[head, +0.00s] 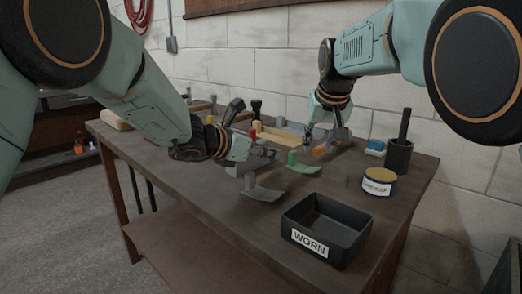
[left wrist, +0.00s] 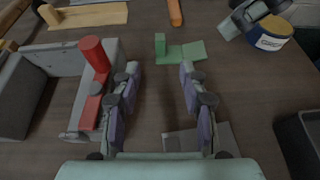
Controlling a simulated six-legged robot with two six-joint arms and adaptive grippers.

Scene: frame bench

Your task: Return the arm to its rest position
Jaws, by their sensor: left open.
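My left gripper (head: 268,156) is open over the middle of the bench (head: 190,195). In the left wrist view its two fingers (left wrist: 159,72) stand apart with nothing between them. A green angled piece (left wrist: 182,52) lies beyond the fingertips. A grey flat piece (head: 262,192) lies below the gripper and is partly hidden by it in the wrist view. A grey block with a red handle-like part (left wrist: 93,55) is left of the fingers. My right gripper (head: 317,138) hangs above the back of the bench near an orange piece (head: 323,150); its jaws are too small to judge.
A black bin labelled WORN (head: 325,252) stands at the front right. Behind it are a yellow and blue tin (head: 379,184), a black cup with an upright handle (head: 398,157) and a blue item (head: 375,147). A block wall closes off the back.

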